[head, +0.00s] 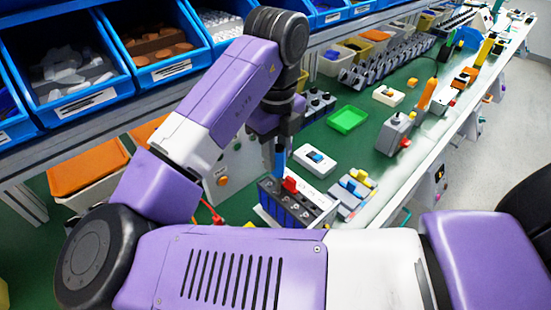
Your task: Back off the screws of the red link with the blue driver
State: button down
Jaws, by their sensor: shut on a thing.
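The red link (291,185) sits on top of a dark block (293,209) with a light top, standing on the green bench at the middle of the head view. The blue driver (281,159) points down just behind the red link. My gripper (282,141) is shut on the blue driver and is mostly hidden by my own wrist. I cannot tell whether the driver's tip touches a screw. The link's screws are too small to make out.
A white box with a blue switch (315,161) and a grey unit with blue and yellow parts (352,191) stand right of the block. A green tray (347,120) and a grey box with a red knob (395,134) lie further right. Blue bins (82,104) line the back.

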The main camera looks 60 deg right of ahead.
jog(key=shift+m, duration=1.2)
jog(key=m+b, duration=0.1)
jog(key=m, duration=0.1)
jog(key=m+b, duration=0.1)
jog(key=m, duration=0.1)
jog(key=shift+s+d+f, duration=0.1)
jog(key=shift+d+f, duration=0.05)
jog(key=m+b, duration=0.1)
jog(key=m, duration=0.2)
jog(key=shift+s, duration=0.1)
jog(key=shift+m, duration=0.5)
jog(key=shift+r, duration=0.2)
jog(key=shift+f, duration=0.5)
